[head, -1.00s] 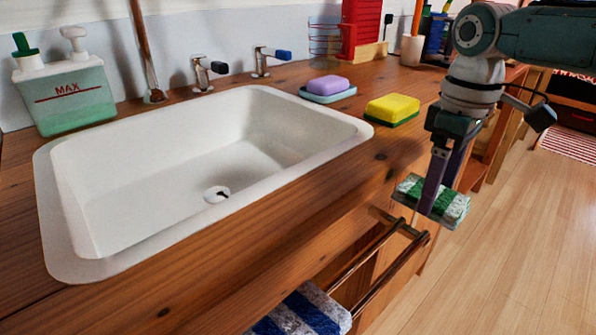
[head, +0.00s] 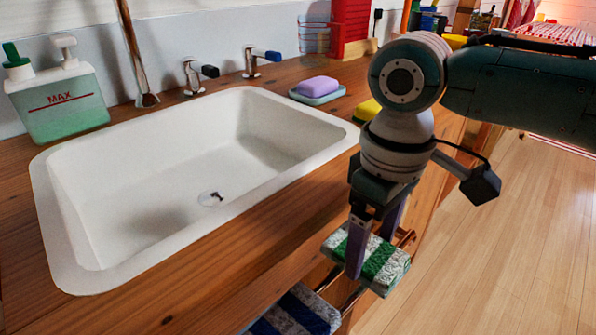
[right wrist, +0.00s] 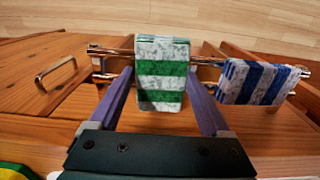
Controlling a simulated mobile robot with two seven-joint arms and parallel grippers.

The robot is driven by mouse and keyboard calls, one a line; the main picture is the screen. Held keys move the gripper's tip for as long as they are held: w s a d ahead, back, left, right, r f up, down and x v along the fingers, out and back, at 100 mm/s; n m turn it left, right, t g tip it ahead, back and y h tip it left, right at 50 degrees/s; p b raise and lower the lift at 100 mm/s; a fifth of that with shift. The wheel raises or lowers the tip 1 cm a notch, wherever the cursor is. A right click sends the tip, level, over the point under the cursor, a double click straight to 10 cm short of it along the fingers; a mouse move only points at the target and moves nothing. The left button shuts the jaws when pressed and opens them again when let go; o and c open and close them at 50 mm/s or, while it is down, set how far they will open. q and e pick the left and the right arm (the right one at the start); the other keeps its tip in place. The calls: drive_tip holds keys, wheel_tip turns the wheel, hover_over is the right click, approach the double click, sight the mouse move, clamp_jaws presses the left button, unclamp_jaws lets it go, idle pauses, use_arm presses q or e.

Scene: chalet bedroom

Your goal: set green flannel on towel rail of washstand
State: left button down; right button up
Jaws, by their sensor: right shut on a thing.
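The green flannel (head: 390,266) is a folded pad with green and speckled white stripes. My right gripper (head: 370,258) is shut on it, pointing down, in front of the washstand (head: 250,255). In the right wrist view the green flannel (right wrist: 161,72) sits between the two fingers, in line with the towel rail (right wrist: 112,52). The rail runs behind or under it; I cannot tell whether they touch. In the head view the towel rail (head: 350,299) is mostly hidden by the flannel and gripper. My left gripper is not in view.
A blue-striped flannel (right wrist: 258,84) hangs on the rail to the right in the wrist view; it also shows in the head view (head: 301,312). A metal handle (right wrist: 55,72) is at the left. The basin (head: 180,190) and a purple soap (head: 318,86) are on top.

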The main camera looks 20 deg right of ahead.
sight(370, 251)
drive_tip(key=shift+f, duration=0.2)
drive_tip(key=o, duration=1)
drive_tip(key=shift+r, duration=0.1)
wheel_tip(370, 251, up, 12)
drive_tip(key=p, duration=0.4)
drive_tip(key=s+a+f+t+y, duration=0.2)
drive_tip(key=s+a+f, duration=0.4)
drive_tip(key=s+a, duration=0.25)
drive_tip(key=s+d+m+t+h, duration=0.1)
drive_tip(key=s+d+m, duration=0.1)
drive_tip(key=s+d, duration=0.4)
drive_tip(key=shift+s+d+r+m+t+h, duration=0.2)
drive_tip(key=shift+s+r+m+t+h, duration=0.15)
drive_tip(key=shift+s, duration=0.8)
